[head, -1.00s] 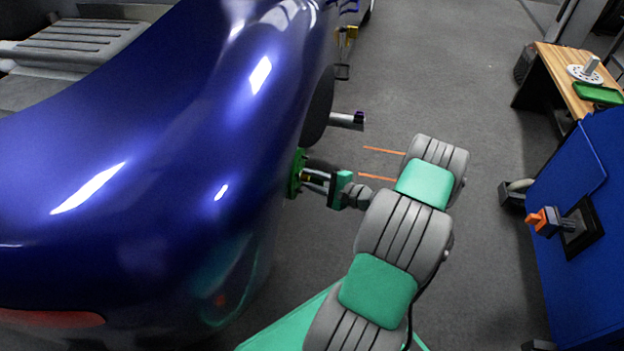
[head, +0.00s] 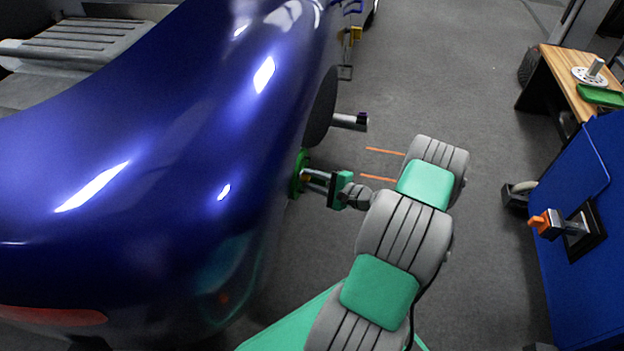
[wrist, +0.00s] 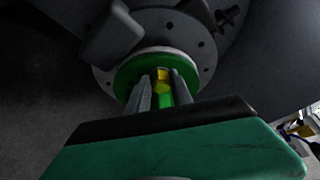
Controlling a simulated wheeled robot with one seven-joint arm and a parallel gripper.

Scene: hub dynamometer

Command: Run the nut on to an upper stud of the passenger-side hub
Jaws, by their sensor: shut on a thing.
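The passenger-side hub shows as a green disc (head: 298,174) at the side of the blue car in the head view. In the wrist view its green face (wrist: 128,76) sits in front of a grey round plate (wrist: 207,48) with small holes. My gripper (head: 308,175) reaches the hub from the right. In the wrist view my gripper (wrist: 163,82) is shut on a small yellow nut (wrist: 162,75) right at the green face. The stud behind the nut is hidden, so I cannot tell how far the nut sits on it.
The blue car body (head: 150,150) stands close on the left of my arm. A wooden bench (head: 565,75) with a green tray (head: 600,95) and a blue cabinet (head: 590,220) with an orange-tipped fitting (head: 545,223) stand at the right. Grey floor lies free between.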

